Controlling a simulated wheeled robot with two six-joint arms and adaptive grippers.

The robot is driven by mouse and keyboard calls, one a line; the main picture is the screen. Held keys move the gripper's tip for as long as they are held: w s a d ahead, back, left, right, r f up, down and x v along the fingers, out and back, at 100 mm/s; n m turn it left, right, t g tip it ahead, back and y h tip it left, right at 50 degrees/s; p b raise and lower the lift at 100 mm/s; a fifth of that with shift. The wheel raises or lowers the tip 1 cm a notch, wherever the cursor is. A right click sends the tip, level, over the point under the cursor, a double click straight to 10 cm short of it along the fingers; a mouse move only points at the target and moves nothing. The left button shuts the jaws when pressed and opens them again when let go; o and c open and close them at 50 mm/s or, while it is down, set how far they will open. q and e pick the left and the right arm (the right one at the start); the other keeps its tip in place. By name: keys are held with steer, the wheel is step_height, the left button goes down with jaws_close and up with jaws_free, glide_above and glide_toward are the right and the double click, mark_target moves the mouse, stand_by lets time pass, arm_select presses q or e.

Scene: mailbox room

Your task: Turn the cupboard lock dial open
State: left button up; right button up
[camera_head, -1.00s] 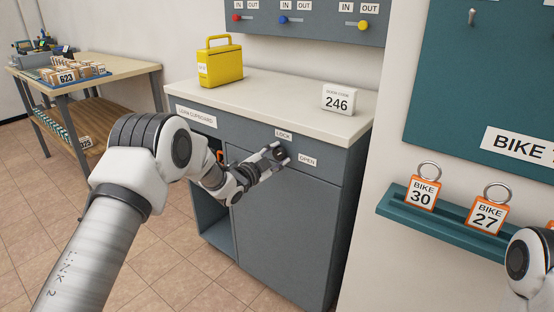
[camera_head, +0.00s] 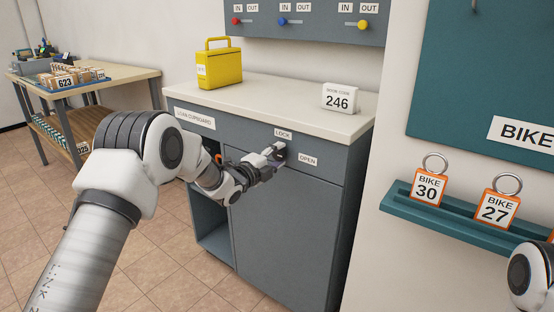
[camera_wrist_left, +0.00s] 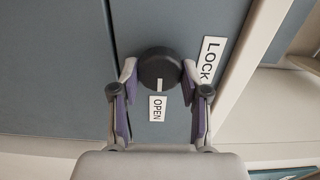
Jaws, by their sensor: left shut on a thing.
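The lock dial (camera_head: 280,154) is a round black knob on the front of the grey cupboard (camera_head: 285,230), between the LOCK label (camera_head: 283,133) and the OPEN label (camera_head: 308,160). My left gripper (camera_head: 273,153) is at the dial and partly covers it in the head view. In the left wrist view my left gripper (camera_wrist_left: 160,75) has a finger on each side of the dial (camera_wrist_left: 159,65) and is shut on it. The dial's white mark points toward the OPEN label (camera_wrist_left: 157,108). The cupboard door looks closed. My right gripper is out of view.
A yellow box (camera_head: 219,66) and a 246 code sign (camera_head: 339,97) stand on the cupboard top. A teal shelf (camera_head: 450,222) with orange bike tags is on the right wall. A table (camera_head: 120,78) with parcels stands at the back left.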

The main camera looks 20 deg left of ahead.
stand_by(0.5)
arm_select(q)
steer(key=o, duration=1.1)
steer(key=v, duration=1.2)
